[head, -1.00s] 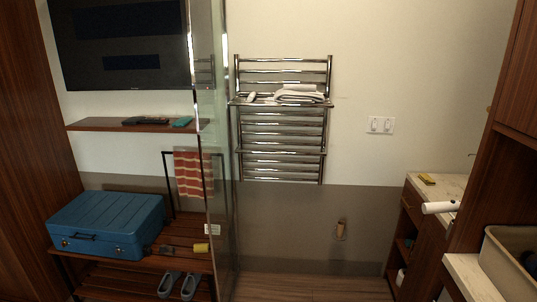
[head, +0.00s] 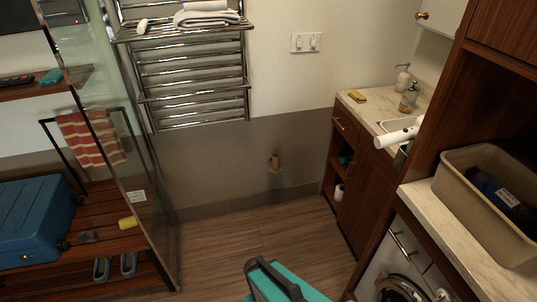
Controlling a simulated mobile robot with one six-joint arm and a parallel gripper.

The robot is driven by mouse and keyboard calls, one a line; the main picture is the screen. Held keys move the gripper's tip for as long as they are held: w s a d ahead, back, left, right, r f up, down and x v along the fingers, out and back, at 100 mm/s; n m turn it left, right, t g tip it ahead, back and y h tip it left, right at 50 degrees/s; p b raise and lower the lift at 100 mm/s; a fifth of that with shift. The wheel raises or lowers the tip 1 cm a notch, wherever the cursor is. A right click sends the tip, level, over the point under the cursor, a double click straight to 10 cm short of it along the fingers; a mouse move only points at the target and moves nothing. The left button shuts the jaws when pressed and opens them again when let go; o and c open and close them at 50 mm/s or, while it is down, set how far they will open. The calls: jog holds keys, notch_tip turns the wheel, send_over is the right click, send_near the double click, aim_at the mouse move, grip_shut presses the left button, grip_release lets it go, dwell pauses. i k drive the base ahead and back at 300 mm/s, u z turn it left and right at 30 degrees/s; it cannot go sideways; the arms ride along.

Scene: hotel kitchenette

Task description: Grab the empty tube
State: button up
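My gripper is not in view.
The wooden floor (head: 235,245) before the wall is mostly clear. A teal case (head: 285,284) with a dark handle is at the bottom. A glass panel (head: 110,150) and bench stand left; a sink cabinet (head: 345,180) and a counter with a beige bin (head: 470,205) stand right.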

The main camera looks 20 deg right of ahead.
aim_at(276, 161)
jog(key=i, duration=1.1)
jog(key=u, duration=4.6)
jog(key=i, duration=0.1)
jog(key=z, duration=3.25)
